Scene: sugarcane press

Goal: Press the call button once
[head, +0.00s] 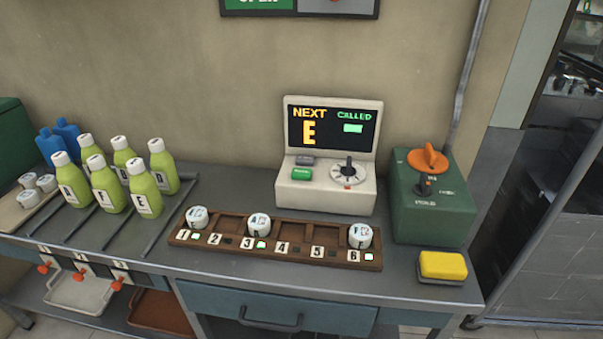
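The cream console (325,197) stands on the counter against the wall. Its screen (332,129) reads NEXT with a large orange E, and CALLED with a green block beneath. On its sloped front are a green button (301,174) with small lettering too small to read, a grey button (305,160) above it, and a dial with a black lever (348,171) to the right. I cannot tell from the lettering which button is the call button. Nothing touches the console. Neither of my grippers is in view.
A wooden rack (228,243) before the console holds white lettered caps at slots 1, 3 and 6. Several green bottles (143,193) stand left. A green box (430,215) with an orange knob and a yellow sponge (442,266) are right. Space above the counter is clear.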

